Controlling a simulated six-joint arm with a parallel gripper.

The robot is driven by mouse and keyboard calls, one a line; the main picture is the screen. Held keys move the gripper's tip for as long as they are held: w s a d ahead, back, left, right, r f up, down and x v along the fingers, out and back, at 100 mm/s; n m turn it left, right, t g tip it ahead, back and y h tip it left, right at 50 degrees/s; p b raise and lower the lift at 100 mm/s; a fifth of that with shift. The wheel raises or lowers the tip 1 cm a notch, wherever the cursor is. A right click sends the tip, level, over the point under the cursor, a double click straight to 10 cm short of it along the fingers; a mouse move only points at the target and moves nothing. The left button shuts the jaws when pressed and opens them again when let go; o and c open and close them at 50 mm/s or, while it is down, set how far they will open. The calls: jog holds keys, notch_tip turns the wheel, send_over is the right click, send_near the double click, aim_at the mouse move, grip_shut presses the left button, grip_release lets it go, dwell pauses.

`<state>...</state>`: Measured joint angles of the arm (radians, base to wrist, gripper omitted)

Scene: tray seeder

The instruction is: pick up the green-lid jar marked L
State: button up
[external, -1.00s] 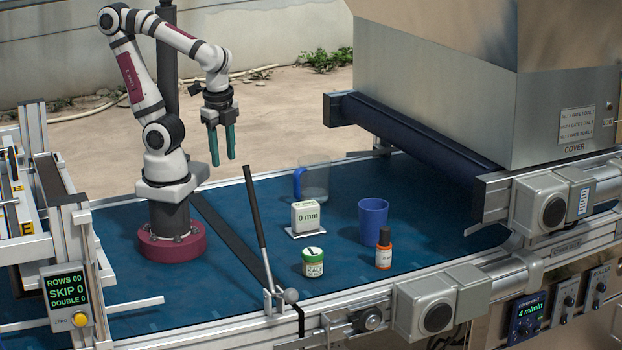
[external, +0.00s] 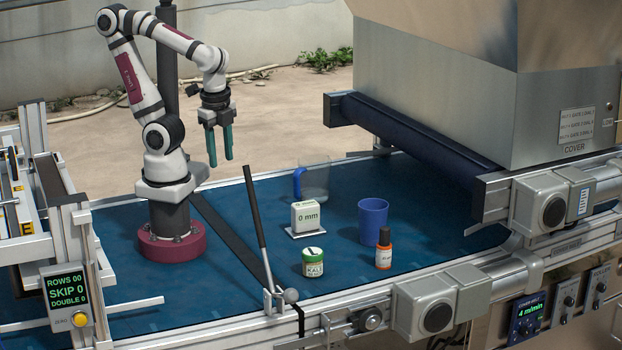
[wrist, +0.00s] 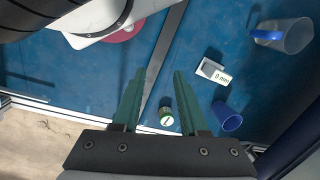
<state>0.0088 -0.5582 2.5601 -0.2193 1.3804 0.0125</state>
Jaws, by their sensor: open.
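The green-lid jar (external: 313,263) stands upright on the blue belt in the external view, with a white mark on its lid and a label that seems to read KALE. It also shows in the wrist view (wrist: 167,117), just beyond and between my fingers. I cannot clearly read the lid mark as L. My gripper (external: 221,163) hangs high above the belt, left of the jar and well apart from it, pointing down. Its green fingers are open and empty, and they also show in the wrist view (wrist: 157,74).
A 0 mm block (external: 305,215) on a plate, a blue cup (external: 373,221), an orange bottle (external: 384,250) and a clear mug with a blue handle (external: 314,178) stand near the jar. A black-handled lever (external: 256,222) rises left of the jar. The belt (external: 230,290) is bare at front left.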

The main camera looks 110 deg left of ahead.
jog(key=o, duration=0.8)
jog(key=shift+c, duration=0.2)
jog(key=n+t+h, duration=0.5)
jog(key=n+h, duration=0.9)
jog(key=n, duration=1.4)
send_near(314, 264)
jog(key=shift+t, duration=0.3)
jog(key=x, duration=1)
jog(key=shift+s+d+f, duration=0.15)
jog(key=shift+d+f, duration=0.1)
